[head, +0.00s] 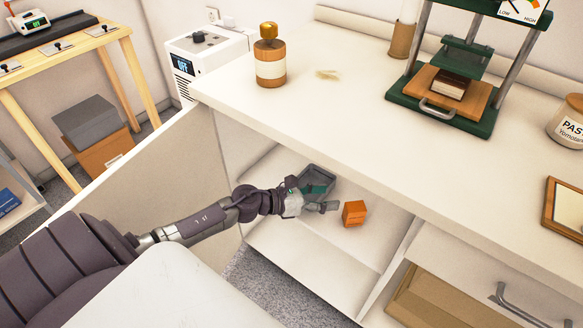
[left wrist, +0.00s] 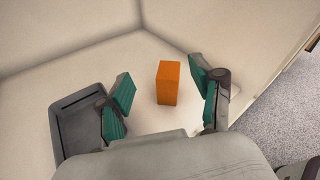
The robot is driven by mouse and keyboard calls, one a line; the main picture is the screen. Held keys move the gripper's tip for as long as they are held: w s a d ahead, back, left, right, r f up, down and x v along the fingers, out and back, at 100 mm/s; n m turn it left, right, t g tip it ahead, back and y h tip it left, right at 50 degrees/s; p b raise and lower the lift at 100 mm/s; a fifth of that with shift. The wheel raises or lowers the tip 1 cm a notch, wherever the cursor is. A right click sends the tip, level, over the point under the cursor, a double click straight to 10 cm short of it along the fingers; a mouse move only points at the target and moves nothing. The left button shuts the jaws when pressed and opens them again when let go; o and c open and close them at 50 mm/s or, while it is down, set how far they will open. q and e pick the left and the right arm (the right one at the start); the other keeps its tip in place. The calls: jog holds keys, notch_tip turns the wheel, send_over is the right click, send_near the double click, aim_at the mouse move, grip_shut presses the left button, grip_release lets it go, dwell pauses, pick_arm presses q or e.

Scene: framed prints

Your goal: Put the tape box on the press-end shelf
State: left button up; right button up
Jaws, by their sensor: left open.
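A small plain orange box (head: 354,213), which I take for the tape box, stands inside the open cabinet under the counter; no label can be read on it. My left gripper (head: 322,197) reaches into the cabinet just left of the box. In the left wrist view the orange box (left wrist: 168,83) shows between and beyond the two open green-padded fingers, with gaps on both sides. The fingers hold nothing. My right gripper is not in view. A green press (head: 440,85) stands on the counter at the upper right; I cannot tell which shelf is the press-end one.
A dark grey tray (head: 318,177) lies in the cabinet beside my left gripper. The cabinet door (head: 150,195) stands open at left. The counter (head: 350,110) overhangs the opening. An open drawer (head: 470,300) is at lower right.

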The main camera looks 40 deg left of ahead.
pick_arm(q)
jog(key=s+a+f+n+y, duration=0.2)
jog(key=s+f+n+y, duration=0.3)
jog(key=n, duration=0.9)
jog(key=s+a+n+y, duration=0.15)
jog(key=n+y, duration=0.45)
jog(key=n, duration=0.7)
jog(key=s+d+f+n+g, duration=0.2)
jog(key=s+n+g, duration=0.1)
jog(key=s, duration=0.3)
jog(key=s+d+f+n+g+h, duration=0.1)
jog(key=s+d+f+n+g, duration=0.2)
jog(key=s, duration=0.3)
jog(key=s+d+f+n+g, duration=0.2)
jog(key=s+n+g, duration=0.1)
jog(key=s+n, duration=0.2)
jog(key=shift+s+d+f+n+h, duration=0.15)
jog(key=shift+s+f+n+h, duration=0.2)
jog(key=shift+s, duration=0.4)
jog(key=shift+r, duration=0.1)
